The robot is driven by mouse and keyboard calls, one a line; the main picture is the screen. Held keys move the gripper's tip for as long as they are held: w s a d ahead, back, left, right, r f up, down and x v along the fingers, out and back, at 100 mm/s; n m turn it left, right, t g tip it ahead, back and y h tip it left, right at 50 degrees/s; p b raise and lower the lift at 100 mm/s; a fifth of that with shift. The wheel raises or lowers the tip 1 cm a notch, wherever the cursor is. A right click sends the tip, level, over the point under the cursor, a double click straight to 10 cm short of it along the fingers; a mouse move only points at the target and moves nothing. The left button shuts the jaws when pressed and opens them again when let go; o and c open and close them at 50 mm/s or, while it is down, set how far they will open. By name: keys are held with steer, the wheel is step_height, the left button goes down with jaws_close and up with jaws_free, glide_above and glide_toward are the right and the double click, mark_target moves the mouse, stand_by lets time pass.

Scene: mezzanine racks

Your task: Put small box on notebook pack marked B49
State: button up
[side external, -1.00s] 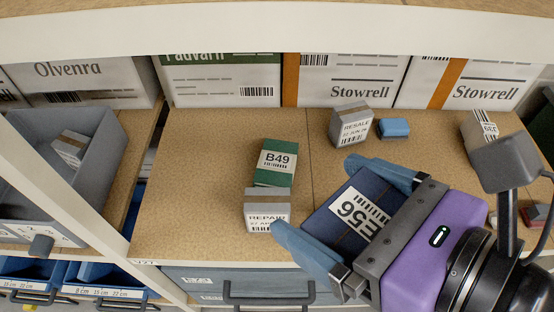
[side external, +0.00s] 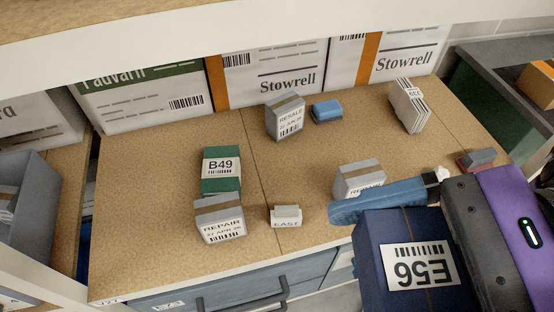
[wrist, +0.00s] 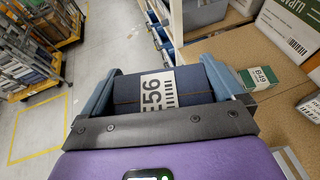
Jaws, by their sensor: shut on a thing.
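The green notebook pack marked B49 (side external: 222,184) lies on the shelf board, left of centre; it also shows in the wrist view (wrist: 261,78). A grey box labelled REPAIR (side external: 219,218) stands in front of it and overlaps its near edge in the picture; I cannot tell whether they touch. A smaller grey piece marked EAST (side external: 286,216) stands to its right. My gripper (wrist: 158,85) is shut on a dark blue pack marked E56 (side external: 388,290), held at the shelf's front right, apart from B49. One finger is hidden in the side view.
A grey RESALE box (side external: 286,117) and a blue block (side external: 327,111) stand at the back. Another grey box (side external: 359,178) is close behind my finger. A white striped stack (side external: 408,106) stands back right. Large cartons (side external: 275,72) line the back. The board's left side is clear.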

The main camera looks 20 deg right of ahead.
steer(key=w+a+f+m+t+h, duration=0.2)
steer(key=w+a+f+m+t, duration=0.25)
steer(key=w+a, duration=0.4)
steer(key=w+a+f+m+t+h, duration=0.25)
steer(key=w+a+f, duration=0.35)
steer(key=w, duration=0.5)
steer(key=m+t+h, duration=0.2)
steer(key=m+h, duration=0.2)
glide_above(225, 150)
step_height(225, 150, down, 17)
steer(key=shift+y, duration=0.25)
steer(key=shift+f, duration=3.9)
steer(key=shift+f, duration=0.2)
steer(key=o, duration=0.7)
